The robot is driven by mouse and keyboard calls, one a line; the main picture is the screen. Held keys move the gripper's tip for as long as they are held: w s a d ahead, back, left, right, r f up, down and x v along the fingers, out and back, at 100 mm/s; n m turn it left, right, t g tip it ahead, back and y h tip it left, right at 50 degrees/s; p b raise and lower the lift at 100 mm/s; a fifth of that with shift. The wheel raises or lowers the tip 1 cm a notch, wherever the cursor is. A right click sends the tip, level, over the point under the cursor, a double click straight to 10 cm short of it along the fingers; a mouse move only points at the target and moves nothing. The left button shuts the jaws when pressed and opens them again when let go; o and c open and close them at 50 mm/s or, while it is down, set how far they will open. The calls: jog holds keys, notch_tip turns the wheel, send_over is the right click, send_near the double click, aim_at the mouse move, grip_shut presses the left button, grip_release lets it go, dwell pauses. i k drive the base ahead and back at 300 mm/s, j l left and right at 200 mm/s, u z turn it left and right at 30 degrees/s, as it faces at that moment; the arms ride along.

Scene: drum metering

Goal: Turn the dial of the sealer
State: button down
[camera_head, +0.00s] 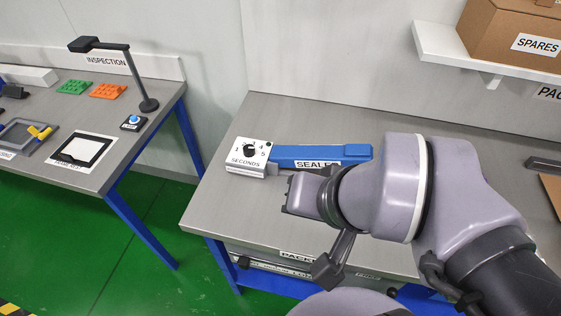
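The sealer (318,152) is a long blue bar labelled "SEALER" on the grey bench. At its left end is a white box (243,168) marked "SECONDS", with a black dial (249,149) on its sloped face and numbers around it. My arm reaches in from the right, and its wrist is just in front of the sealer, to the right of the dial. My gripper is mostly hidden by the wrist; a dark part (281,172) shows near the box's right side. I cannot tell whether it touches the box or whether the fingers are open.
An inspection table (130,160) with a lamp (130,75), a blue button (133,121) and green and orange trays stands at left, across a gap with green floor. A shelf (500,65) with a "SPARES" carton (515,35) hangs at upper right. The bench left and behind the sealer is clear.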

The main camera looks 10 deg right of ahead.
aim_at(248, 149)
jog(key=k+z, duration=0.1)
jog(key=z, duration=0.35)
jog(key=j+z, duration=0.1)
jog(key=z, duration=0.4)
jog(key=k+z, duration=0.15)
jog(key=z, duration=0.3)
jog(key=l+z, duration=0.1)
jog(key=z, duration=0.35)
jog(key=k+l, duration=0.05)
